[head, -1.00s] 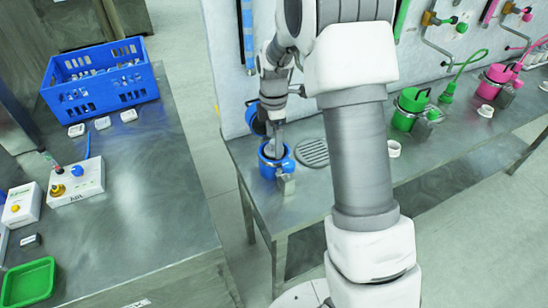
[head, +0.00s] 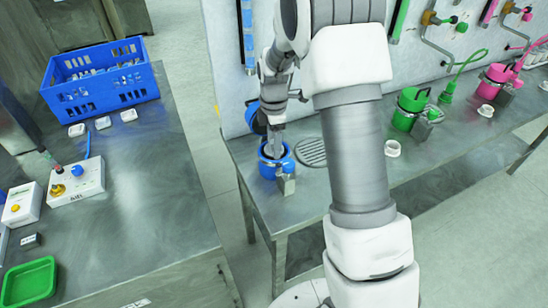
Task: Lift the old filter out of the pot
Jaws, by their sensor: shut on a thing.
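The blue pot (head: 269,167) stands on the far metal bench at its left end, with its blue lid (head: 256,119) tipped up behind it. My gripper (head: 273,152) points down into the pot's mouth. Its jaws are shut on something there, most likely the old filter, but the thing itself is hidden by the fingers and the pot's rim. I cannot tell how far it is raised inside the pot.
A round drain grate (head: 311,152) and a white ring (head: 392,148) lie to the right on the bench. A green pot (head: 405,113) and a pink pot (head: 491,82) stand further right. A small metal block (head: 287,184) is at the blue pot's front. A blue crate (head: 101,78) sits on the left table.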

